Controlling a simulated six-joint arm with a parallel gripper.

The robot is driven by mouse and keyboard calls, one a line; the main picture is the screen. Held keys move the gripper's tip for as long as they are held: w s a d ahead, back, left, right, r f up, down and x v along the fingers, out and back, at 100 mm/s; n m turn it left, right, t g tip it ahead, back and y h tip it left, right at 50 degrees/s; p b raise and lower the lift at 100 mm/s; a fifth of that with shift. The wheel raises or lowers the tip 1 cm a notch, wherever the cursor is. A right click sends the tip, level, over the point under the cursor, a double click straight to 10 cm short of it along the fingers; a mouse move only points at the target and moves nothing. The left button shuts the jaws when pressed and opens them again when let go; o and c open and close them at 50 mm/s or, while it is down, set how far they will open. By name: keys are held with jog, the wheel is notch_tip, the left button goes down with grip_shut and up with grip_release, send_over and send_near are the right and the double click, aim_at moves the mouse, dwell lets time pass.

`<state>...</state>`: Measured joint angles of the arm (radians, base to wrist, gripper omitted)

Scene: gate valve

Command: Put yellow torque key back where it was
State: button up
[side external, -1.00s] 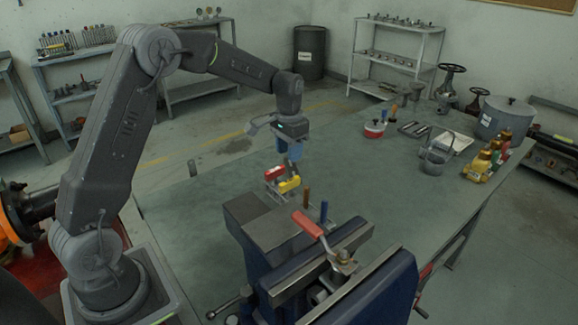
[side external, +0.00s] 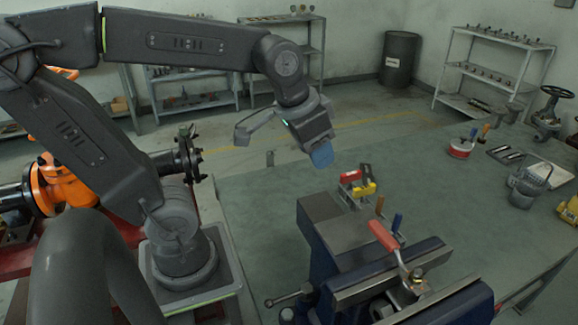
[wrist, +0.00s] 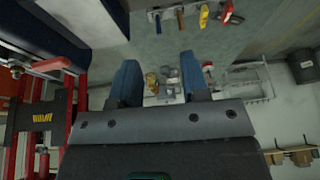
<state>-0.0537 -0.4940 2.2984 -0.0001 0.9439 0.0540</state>
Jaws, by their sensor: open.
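The yellow torque key (side external: 365,189) sits at the small key rack (side external: 349,200) behind the vise, beside the red key (side external: 350,177). In the wrist view the yellow key (wrist: 204,15) is at the top edge, in a row with the red key (wrist: 231,14), a brown one (wrist: 180,18) and a blue one (wrist: 158,22). How fully it is seated cannot be told. My gripper (side external: 322,160) is raised to the left of the rack, apart from it. In the wrist view its blue fingers (wrist: 160,80) are spread, with nothing held between them.
The bench between rack and bucket is clear.

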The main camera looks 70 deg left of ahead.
jog(key=s+d+f+t, duration=0.1)
jog(key=s, duration=0.4)
jog(key=shift+s+d+f, duration=0.2)
jog(key=shift+s+f, duration=0.1)
jog(key=shift+f, duration=0.1)
dwell(0.9)
